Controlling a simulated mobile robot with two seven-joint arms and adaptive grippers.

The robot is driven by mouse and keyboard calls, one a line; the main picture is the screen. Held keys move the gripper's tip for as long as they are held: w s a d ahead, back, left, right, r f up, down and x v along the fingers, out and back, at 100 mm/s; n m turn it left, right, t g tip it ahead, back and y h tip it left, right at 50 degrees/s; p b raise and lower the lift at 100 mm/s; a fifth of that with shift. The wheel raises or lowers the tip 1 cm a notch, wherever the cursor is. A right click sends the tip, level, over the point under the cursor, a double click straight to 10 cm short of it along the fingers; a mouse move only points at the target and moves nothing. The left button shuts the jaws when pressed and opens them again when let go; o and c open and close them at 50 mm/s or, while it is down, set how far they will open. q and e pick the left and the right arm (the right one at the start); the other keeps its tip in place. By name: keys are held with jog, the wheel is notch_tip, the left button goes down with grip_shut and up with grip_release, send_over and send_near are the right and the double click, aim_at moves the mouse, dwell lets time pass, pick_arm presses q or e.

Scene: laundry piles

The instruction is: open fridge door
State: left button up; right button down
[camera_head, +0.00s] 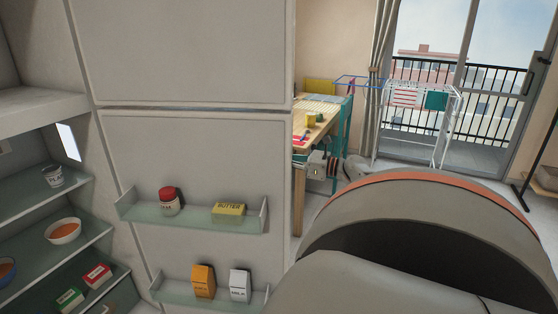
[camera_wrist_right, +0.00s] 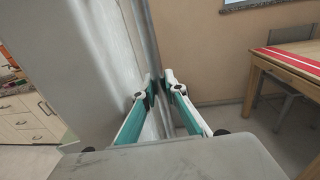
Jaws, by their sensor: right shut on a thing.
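The fridge door (camera_head: 195,50) stands open in the head view, its inner face with door shelves turned toward me. The lit fridge interior (camera_head: 45,125) shows on the left with glass shelves. In the right wrist view the door's pale outer face (camera_wrist_right: 75,65) is on the left, with a vertical grey handle bar (camera_wrist_right: 148,35) beside it. My right gripper (camera_wrist_right: 161,88) is shut on the handle bar. In the head view my right wrist part (camera_head: 322,166) shows just past the door's edge; the fingertips are hidden there. My left gripper is not in view.
Door shelves hold a red-lidded jar (camera_head: 170,201), butter (camera_head: 229,211) and two cartons. Bowls and boxes stand inside the fridge. A wooden workbench (camera_head: 299,190) and a drying rack (camera_head: 441,120) stand beyond the door. My arm covers the lower right.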

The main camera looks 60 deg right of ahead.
jog(key=shift+d+r, duration=0.15)
jog(key=c, duration=2.1)
grip_release()
jog(key=shift+w, duration=0.1)
jog(key=shift+f, duration=0.2)
jog(key=s, duration=0.4)
jog(key=s+d, duration=0.1)
jog(key=s, duration=0.7)
jog(key=shift+d+r, duration=0.1)
jog(key=shift+d, duration=0.2)
